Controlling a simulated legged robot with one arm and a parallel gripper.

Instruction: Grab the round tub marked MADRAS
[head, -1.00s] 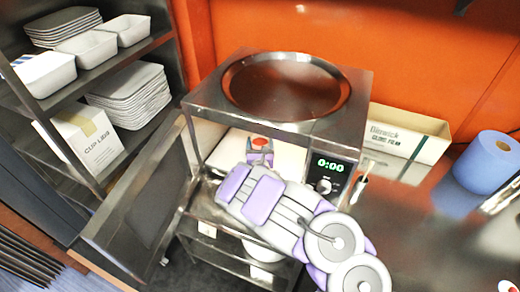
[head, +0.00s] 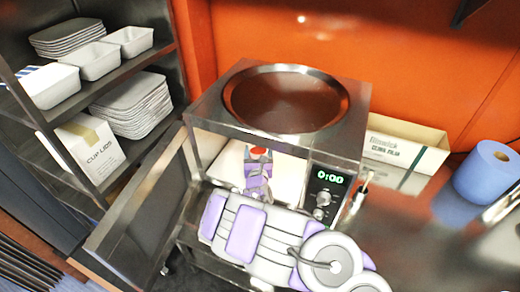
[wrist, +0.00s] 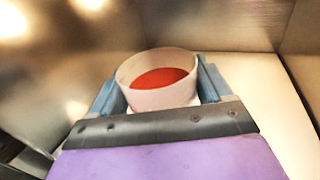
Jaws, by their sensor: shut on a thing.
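The round tub (wrist: 158,98) is white with red-orange contents and sits between the two fingers of my gripper (wrist: 160,90) in the wrist view. The fingers press on its left and right sides. No MADRAS marking can be read. In the head view my gripper (head: 258,154) is inside the open microwave oven (head: 205,104), and the red top of the tub (head: 259,150) shows between the fingers. The tub is upright. I cannot tell whether it touches the oven floor.
The oven door (head: 135,215) hangs open to the left. A metal rack (head: 95,92) with white trays and a cup lids box (head: 90,145) stands at the left. A film box (head: 400,150) and a blue roll (head: 487,172) are on the counter at the right.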

